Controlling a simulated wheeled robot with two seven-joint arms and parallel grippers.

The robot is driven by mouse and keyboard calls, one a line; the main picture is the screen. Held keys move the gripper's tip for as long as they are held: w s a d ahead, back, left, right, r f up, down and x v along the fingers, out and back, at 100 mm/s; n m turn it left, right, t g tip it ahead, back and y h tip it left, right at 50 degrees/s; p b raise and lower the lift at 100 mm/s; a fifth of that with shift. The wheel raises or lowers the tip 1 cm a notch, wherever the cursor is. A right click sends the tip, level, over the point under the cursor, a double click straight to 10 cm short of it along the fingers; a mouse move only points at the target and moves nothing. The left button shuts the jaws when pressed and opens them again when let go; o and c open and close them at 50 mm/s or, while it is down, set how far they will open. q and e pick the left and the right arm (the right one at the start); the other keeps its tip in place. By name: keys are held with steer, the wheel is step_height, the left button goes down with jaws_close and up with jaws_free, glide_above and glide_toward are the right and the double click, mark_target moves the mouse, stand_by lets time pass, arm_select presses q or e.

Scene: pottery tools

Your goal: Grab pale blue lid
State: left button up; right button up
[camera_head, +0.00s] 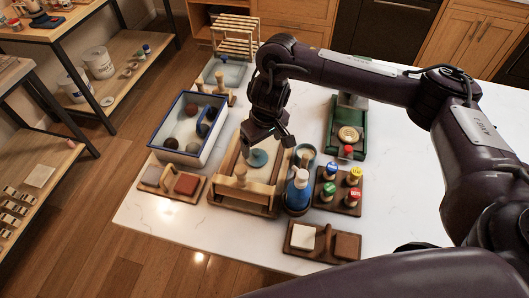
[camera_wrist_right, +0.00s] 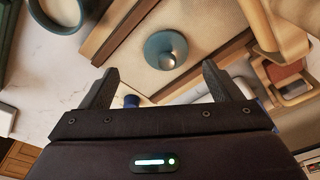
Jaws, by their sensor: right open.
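The pale blue lid (camera_head: 258,158) is a round, teal-looking disc with a small knob. It lies on the light floor of a wooden tray (camera_head: 228,199) in the middle of the table. In the right wrist view the lid (camera_wrist_right: 165,50) shows whole, with its shiny knob near the centre. My right gripper (camera_head: 268,140) is just above the lid, pointing down. In the wrist view its two fingers (camera_wrist_right: 160,72) are wide apart with nothing between them, and the lid appears beyond the gap between the tips. My left gripper is not in view.
A blue-rimmed basin (camera_head: 153,146) with dark round things stands left of the tray. A blue bottle (camera_head: 298,190), a cup (camera_head: 305,153) and a rack of coloured-top stampers (camera_head: 339,199) stand close on the right. A green tray (camera_head: 333,127) lies behind them. The table's right side is clear.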

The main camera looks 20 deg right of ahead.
mark_target(257, 152)
steer(key=f, duration=0.1)
steer(key=a+f, duration=0.1)
steer(key=f, duration=0.1)
steer(key=f+b, duration=0.1)
steer(key=f, duration=0.1)
steer(key=shift+w+a, duration=0.15)
steer(key=shift+w, duration=0.2)
steer(key=shift+w+f, duration=0.15)
steer(key=shift+f, duration=0.35)
steer(key=shift+r, duration=0.1)
steer(key=shift+c, duration=0.5)
steer(key=c, duration=1)
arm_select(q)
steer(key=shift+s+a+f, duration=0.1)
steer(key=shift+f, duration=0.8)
